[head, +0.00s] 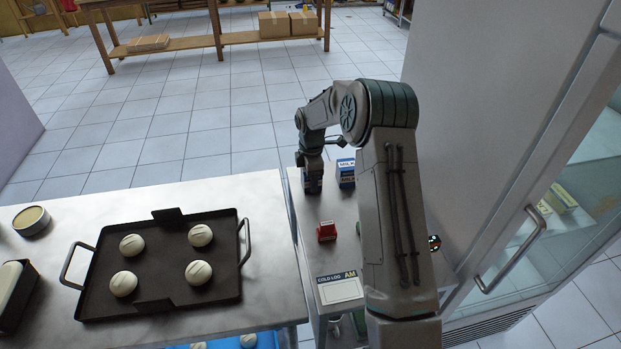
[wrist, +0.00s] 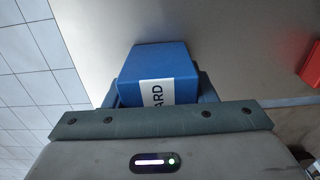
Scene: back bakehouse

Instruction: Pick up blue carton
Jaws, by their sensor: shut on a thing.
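A blue carton (wrist: 158,62) with a white label, of which I can read the letters "ARD", is between the fingers of my gripper (head: 312,184) in the wrist view. The fingers sit on both sides of it and the gripper is shut on it. In the head view the gripper points down at the far left of the small metal table and mostly hides this carton. Whether its base touches the tabletop I cannot tell. A second blue carton (head: 346,178), marked "MILK", stands just to the right of the gripper.
A red box (head: 326,232) stands nearer on the small table (head: 340,258); a cold log card (head: 339,289) lies at its front. A dark tray (head: 165,262) with several dough rounds is on the bench at left. A glass-doored fridge (head: 535,225) stands close at right.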

